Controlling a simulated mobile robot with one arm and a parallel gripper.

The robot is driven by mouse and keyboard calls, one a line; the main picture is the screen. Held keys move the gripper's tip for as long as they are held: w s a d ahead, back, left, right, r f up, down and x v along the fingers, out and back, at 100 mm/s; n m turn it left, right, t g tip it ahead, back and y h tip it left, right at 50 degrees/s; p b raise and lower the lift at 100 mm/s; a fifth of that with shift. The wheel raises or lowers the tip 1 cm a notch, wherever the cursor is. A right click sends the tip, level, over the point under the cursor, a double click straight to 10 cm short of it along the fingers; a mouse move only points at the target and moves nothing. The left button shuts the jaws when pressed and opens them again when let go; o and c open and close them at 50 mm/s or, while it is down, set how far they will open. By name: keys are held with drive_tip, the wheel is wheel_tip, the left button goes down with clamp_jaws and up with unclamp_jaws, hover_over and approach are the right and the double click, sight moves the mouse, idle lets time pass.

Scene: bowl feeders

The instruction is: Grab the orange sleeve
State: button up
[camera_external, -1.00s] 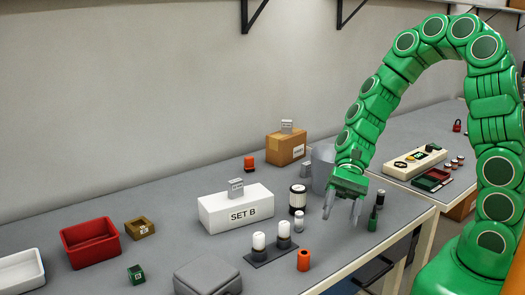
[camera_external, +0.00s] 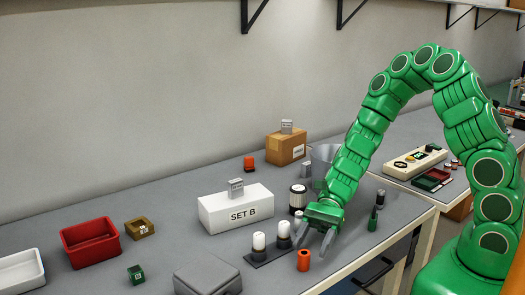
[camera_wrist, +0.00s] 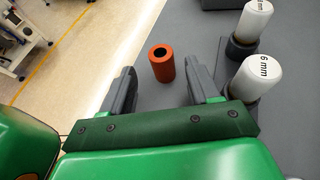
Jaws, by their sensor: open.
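The orange sleeve (camera_external: 304,260) is a short hollow cylinder standing upright near the front edge of the grey table. In the wrist view the orange sleeve (camera_wrist: 162,63) shows its dark open top, ahead of and between the lines of the two grey fingers. My gripper (camera_external: 315,250) is open and empty, pointing down just above and behind the sleeve in the external view. In the wrist view my gripper (camera_wrist: 160,85) has its fingers spread wider than the sleeve. I see no contact with the sleeve.
Two white-capped pegs (camera_external: 259,241) stand on a dark plate left of the sleeve; one (camera_wrist: 257,75) reads "6 mm" close to the right finger. A grey case (camera_external: 208,274) lies further left. A dark green bottle (camera_external: 373,221) stands to the right. The table edge is close.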

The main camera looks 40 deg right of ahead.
sight(301, 260)
drive_tip(key=shift+a+r+x, duration=0.1)
drive_tip(key=shift+r+x, duration=0.1)
drive_tip(key=shift+x, duration=0.8)
drive_tip(key=shift+a+r+x, duration=0.1)
drive_tip(key=shift+r+x, duration=0.15)
drive_tip(key=shift+x, duration=1.85)
drive_tip(key=shift+c, duration=0.2)
drive_tip(key=c, duration=1)
